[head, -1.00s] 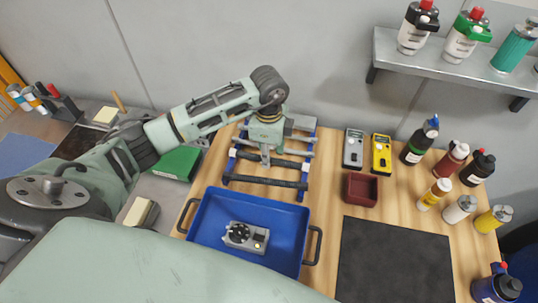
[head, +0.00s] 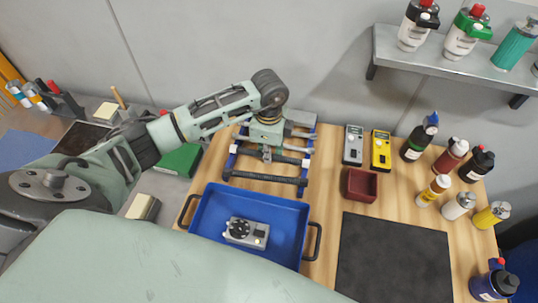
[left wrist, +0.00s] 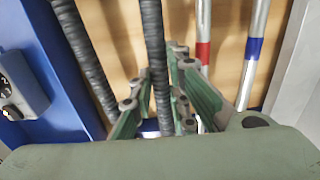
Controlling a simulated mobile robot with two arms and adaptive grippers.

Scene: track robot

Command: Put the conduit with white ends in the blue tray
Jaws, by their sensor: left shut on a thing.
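A dark conduit with white ends (head: 287,160) lies across a rack with blue rails (head: 301,193). My left gripper (head: 267,154) is over the rack and shut on this conduit near its middle. In the left wrist view a black ribbed conduit (left wrist: 156,45) runs between the fingers of my left gripper (left wrist: 160,98). The blue tray (head: 198,222) stands in front of the rack, with a grey device with a black dial (head: 246,233) inside. The gripper's body hides part of the rack. My right gripper is not in view.
Another dark conduit (head: 262,178) lies close by on the tray side; metallic conduits lie behind. A dark red box (head: 361,185), grey meter (head: 353,145) and yellow meter (head: 381,151) stand to the right, then several bottles. A black mat (head: 395,258) lies bare.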

